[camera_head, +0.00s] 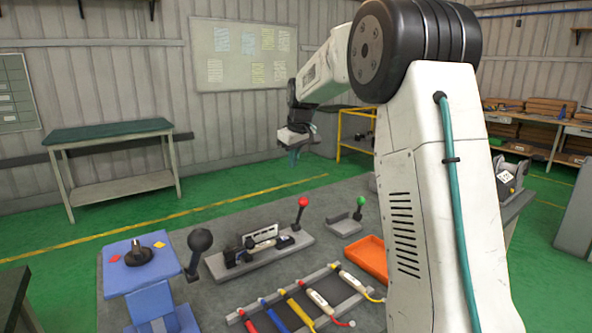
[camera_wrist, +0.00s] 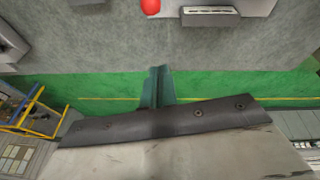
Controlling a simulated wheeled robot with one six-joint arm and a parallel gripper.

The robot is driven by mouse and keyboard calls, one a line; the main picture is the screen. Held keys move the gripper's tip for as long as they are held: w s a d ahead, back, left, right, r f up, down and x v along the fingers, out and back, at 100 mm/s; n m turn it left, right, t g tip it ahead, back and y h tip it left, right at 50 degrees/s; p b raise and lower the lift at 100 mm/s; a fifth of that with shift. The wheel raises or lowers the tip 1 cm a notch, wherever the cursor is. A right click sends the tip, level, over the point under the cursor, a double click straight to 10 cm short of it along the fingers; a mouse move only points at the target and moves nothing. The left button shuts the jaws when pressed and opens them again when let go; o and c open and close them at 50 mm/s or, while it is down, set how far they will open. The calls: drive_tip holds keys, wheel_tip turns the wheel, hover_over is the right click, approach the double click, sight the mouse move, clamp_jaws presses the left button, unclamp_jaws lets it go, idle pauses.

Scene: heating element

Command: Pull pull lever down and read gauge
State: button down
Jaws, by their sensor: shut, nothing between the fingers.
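My gripper (camera_head: 293,157) hangs in the air beyond the far edge of the grey table, pointing down; its teal fingers are together and empty in the wrist view (camera_wrist: 157,85). Several ball-topped levers stand on the table: a red-knobbed one (camera_head: 303,202), a green-knobbed one (camera_head: 361,201) and a black-knobbed one (camera_head: 200,240). A red knob (camera_wrist: 150,6) also shows at the wrist view's top edge, apart from my fingers. I cannot tell which is the pull lever. No gauge face can be made out.
The grey table (camera_head: 340,200) carries a grey fixture (camera_head: 215,265), an orange tray (camera_head: 367,256), a rack of coloured tools (camera_head: 300,303) and a blue stand (camera_head: 135,275). A yellow frame (camera_head: 342,135) stands behind my gripper. Green floor lies open beyond the table.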

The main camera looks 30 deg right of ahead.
hover_over(301, 212)
drive_tip(key=w+a, duration=0.1)
drive_tip(key=w, duration=0.3)
wheel_tip(301, 212, down, 8)
drive_tip(key=f, duration=0.1)
drive_tip(key=shift+s+d+f, duration=0.2)
drive_tip(key=shift+s+f, duration=0.05)
drive_tip(key=shift+s, duration=0.5)
drive_tip(key=shift+s+d+f, duration=0.15)
drive_tip(key=shift+s+f, duration=0.1)
drive_tip(key=shift+s, duration=0.45)
